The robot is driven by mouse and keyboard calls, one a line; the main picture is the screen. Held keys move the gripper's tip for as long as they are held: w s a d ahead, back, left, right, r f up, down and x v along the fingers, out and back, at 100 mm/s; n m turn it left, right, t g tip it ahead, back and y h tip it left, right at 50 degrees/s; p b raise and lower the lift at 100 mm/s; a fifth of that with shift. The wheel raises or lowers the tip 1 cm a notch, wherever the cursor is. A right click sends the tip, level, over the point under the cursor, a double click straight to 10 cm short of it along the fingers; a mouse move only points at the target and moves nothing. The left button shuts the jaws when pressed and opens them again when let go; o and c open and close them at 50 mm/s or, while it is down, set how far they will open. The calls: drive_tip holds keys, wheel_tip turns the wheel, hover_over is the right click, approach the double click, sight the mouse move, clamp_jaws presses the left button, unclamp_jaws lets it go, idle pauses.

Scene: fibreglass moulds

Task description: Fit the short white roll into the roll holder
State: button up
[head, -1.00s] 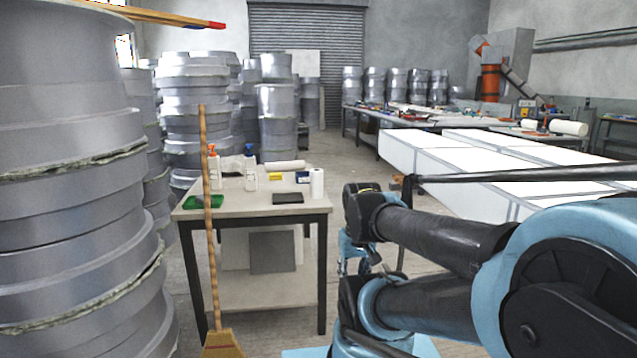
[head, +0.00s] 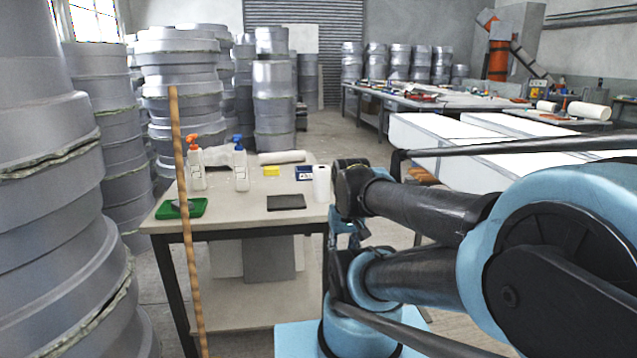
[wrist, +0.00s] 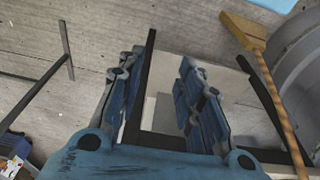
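A short white roll (head: 321,183) stands upright at the right edge of the small work table (head: 240,217). A longer white roll (head: 282,157) lies at the table's back. I cannot make out a roll holder for certain; a flat dark plate (head: 286,202) lies left of the short roll. My gripper hangs beside the table's right edge in the head view, partly hidden by my arm. In the wrist view my gripper (wrist: 160,88) has its two blue fingers apart, with nothing between them. The short roll does not show in the wrist view.
Grey mould stacks (head: 50,200) crowd the left; white boxes (head: 450,145) stand at right.

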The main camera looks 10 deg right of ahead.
drive_tip(key=shift+w, duration=0.45)
drive_tip(key=o, duration=1)
wheel_tip(320, 180, up, 2)
drive_tip(key=shift+d+r+n, duration=0.1)
drive_tip(key=shift+r+n, duration=0.05)
drive_tip(key=shift+n, duration=0.15)
wheel_tip(320, 180, up, 24)
drive_tip(key=n+g, duration=0.2)
drive_tip(key=n, duration=1.5)
hover_over(322, 167)
drive_tip(key=f, duration=1.7)
drive_tip(key=shift+s, duration=0.2)
